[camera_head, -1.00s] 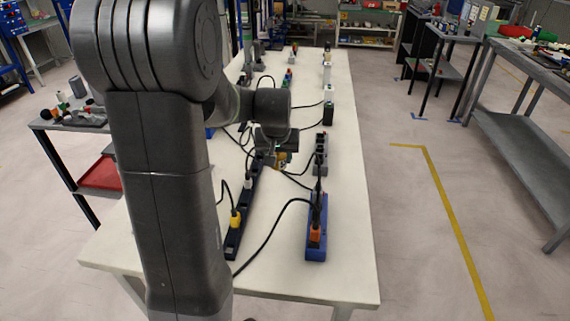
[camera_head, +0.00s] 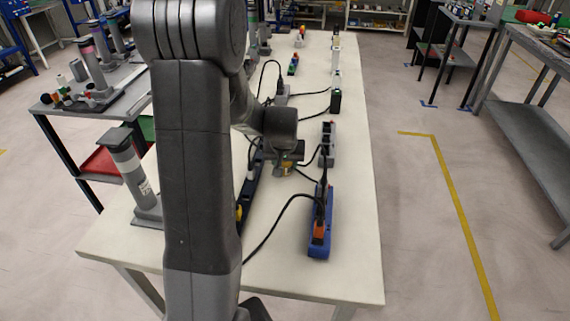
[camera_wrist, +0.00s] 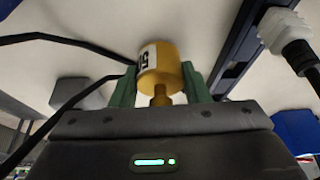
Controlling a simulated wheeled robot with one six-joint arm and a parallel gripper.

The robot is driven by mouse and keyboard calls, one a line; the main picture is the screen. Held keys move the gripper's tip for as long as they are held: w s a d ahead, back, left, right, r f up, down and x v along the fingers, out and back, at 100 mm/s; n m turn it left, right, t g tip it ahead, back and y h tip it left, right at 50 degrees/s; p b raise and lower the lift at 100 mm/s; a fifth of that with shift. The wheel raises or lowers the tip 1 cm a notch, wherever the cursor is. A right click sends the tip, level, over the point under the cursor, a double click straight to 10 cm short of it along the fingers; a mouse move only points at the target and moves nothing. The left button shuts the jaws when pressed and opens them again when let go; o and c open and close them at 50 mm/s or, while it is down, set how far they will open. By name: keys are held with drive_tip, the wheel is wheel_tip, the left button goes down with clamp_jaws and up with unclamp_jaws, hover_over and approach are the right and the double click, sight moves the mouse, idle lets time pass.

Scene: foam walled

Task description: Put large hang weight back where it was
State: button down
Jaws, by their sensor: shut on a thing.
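The large hang weight (camera_wrist: 161,66) is a brass-yellow cylinder with a white label bearing dark print and a narrower neck. In the wrist view it sits between the two green fingers of my gripper (camera_wrist: 158,85), which is shut on it. In the head view my gripper (camera_head: 287,166) is over the white table, between the power strips, and the weight is small and partly hidden there. I cannot tell whether the weight touches the table.
A blue power strip (camera_head: 319,240) with an orange plug lies front right, a grey strip (camera_head: 328,145) behind it. A dark strip (camera_head: 250,190) lies left, with black cables around. A grey post (camera_head: 130,170) stands at the table's left. The front right corner is clear.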

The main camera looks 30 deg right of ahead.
drive_tip(key=shift+f, duration=0.2)
drive_tip(key=shift+f, duration=0.1)
drive_tip(key=c, duration=0.8)
unclamp_jaws()
drive_tip(key=shift+r, duration=0.2)
drive_tip(key=v, duration=1.2)
drive_tip(key=shift+f, duration=0.2)
drive_tip(key=x, duration=1.2)
drive_tip(key=shift+f+b, duration=0.25)
drive_tip(key=shift+b, duration=0.05)
drive_tip(key=shift+r+p, duration=0.3)
drive_tip(key=shift+r, duration=1.05)
